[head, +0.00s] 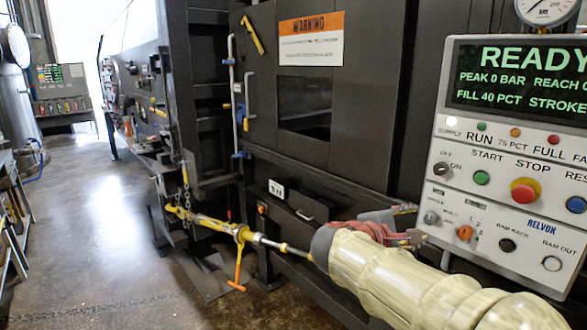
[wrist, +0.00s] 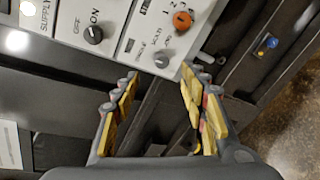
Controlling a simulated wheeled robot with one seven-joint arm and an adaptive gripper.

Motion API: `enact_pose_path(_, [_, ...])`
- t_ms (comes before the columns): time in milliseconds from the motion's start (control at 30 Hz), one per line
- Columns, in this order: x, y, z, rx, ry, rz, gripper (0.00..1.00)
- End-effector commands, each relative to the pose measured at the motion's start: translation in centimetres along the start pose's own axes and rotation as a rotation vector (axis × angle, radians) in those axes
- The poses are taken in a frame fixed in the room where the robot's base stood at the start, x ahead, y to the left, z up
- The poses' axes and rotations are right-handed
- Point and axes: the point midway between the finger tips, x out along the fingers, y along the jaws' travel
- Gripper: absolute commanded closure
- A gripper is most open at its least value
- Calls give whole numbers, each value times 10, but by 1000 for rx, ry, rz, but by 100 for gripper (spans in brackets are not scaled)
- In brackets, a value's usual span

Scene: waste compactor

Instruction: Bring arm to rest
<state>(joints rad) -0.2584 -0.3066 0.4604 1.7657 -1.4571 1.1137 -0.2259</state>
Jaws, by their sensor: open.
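My gripper (head: 409,224) is in front of the lower left corner of the white control panel (head: 500,160) in the head view. My cream-sleeved arm reaches to it from the lower right. In the wrist view my gripper (wrist: 163,83) has its two yellow-padded fingers spread apart, with nothing between them. Its fingertips point at the panel's lower edge, near the black supply knob (wrist: 93,34) and the orange knob (wrist: 182,20). I cannot tell the exact gap to the panel.
The dark compactor body (head: 345,150) stands close behind my gripper. A yellow ratchet bar with an orange handle (head: 239,262) crosses its lower front. A pressure gauge (head: 545,8) sits above the panel. The concrete floor (head: 90,220) at left is clear.

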Motion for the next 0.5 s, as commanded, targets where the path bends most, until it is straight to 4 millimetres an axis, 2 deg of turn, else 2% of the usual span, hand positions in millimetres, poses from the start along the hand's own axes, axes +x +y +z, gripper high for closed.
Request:
enact_pose_path(33, [-4, -32, -3, 58, 35, -89, 56])
enact_pose_path(200, [-36, -130, -2, 300, 120, -401, 56])
enact_pose_path(267, [-53, -160, 0, 396, 141, -509, 56])
enact_pose_path(300, [-65, -179, 1, 464, 152, -580, 56])
enact_pose_path(400, [-100, -218, 4, 638, 175, -750, 56])
enact_pose_path(500, [-138, -247, 7, 814, 192, -904, 56])
